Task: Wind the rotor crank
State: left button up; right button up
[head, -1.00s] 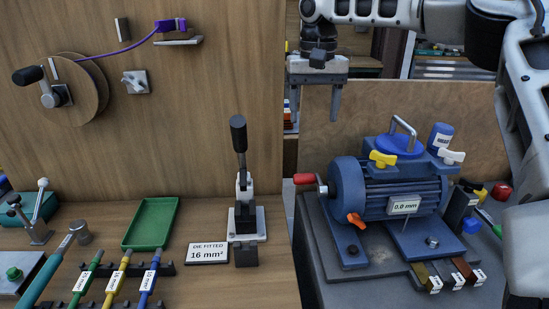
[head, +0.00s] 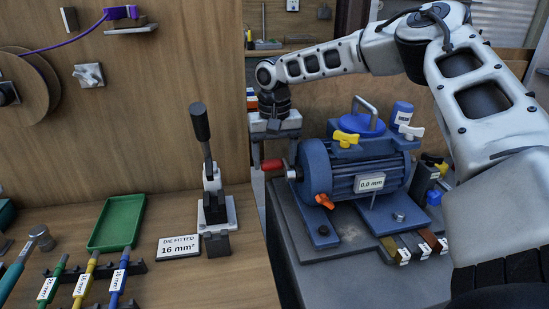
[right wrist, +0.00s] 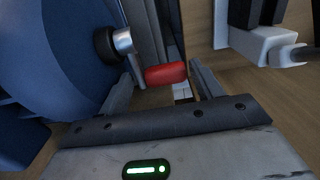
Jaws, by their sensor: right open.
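The rotor crank has a red handle (head: 272,164) on the left end of the blue motor-like machine (head: 352,172). In the right wrist view the red handle (right wrist: 166,74) sits on a silver arm with a dark hub, beside the blue housing (right wrist: 50,50). My right gripper (head: 274,150) is at the crank, just behind the handle in the head view. In the right wrist view my right gripper (right wrist: 162,88) is open, with a finger on each side of the handle. I cannot tell whether either finger touches it. My left gripper is out of view.
An upright black lever (head: 204,140) stands on the wooden bench to the left, close to the crank. A green tray (head: 117,222) and colour-handled tools lie farther left. Die blocks (head: 405,249) lie in front.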

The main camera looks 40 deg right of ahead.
jog(key=shift+f, duration=0.3)
jog(key=c, duration=0.7)
jog(key=shift+r, duration=0.1)
